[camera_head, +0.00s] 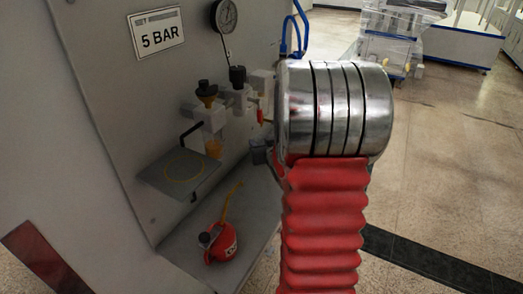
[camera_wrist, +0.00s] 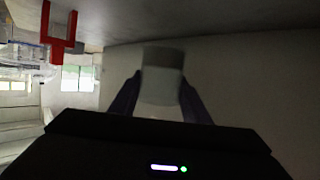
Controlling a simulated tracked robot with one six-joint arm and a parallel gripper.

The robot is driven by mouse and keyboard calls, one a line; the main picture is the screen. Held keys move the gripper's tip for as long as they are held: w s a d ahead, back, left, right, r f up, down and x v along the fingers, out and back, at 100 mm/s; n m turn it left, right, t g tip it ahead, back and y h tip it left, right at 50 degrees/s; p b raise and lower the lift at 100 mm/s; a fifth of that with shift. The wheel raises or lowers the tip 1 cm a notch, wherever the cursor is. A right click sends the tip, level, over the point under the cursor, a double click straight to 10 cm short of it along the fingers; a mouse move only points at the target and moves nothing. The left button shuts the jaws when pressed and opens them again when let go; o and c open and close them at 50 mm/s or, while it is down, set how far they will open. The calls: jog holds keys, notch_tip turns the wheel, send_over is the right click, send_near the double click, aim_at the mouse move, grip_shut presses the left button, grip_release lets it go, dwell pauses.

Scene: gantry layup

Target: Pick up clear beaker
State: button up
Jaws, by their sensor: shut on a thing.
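In the wrist view, my gripper (camera_wrist: 160,82) has its two dark fingers on either side of the clear beaker (camera_wrist: 163,60). The fingers are shut on it. The beaker looks greyish, with a darker upper band and a paler, see-through lower part between the fingers. The wrist view is dark, so its outline is soft. In the head view my own arm hides the gripper, and I cannot make out the beaker there.
A grey panel with a "5 BAR" sign (camera_head: 159,37), a pressure gauge (camera_head: 226,15) and valve fittings (camera_head: 207,115) stands at left. A small shelf (camera_head: 157,181) with a yellow ring is empty. A red oil can (camera_head: 219,241) sits on the ledge below. Open floor (camera_head: 450,170) lies right.

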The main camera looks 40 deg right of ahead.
aim_at(265, 136)
jog(key=r, duration=0.2)
jog(key=s+r, duration=0.1)
jog(key=shift+d, duration=0.25)
jog(key=s+d, duration=0.3)
jog(key=s, duration=0.5)
jog(key=s+d, duration=0.3)
jog(key=s, duration=0.6)
jog(key=shift+s, duration=0.25)
jog(key=shift+w+a, duration=0.1)
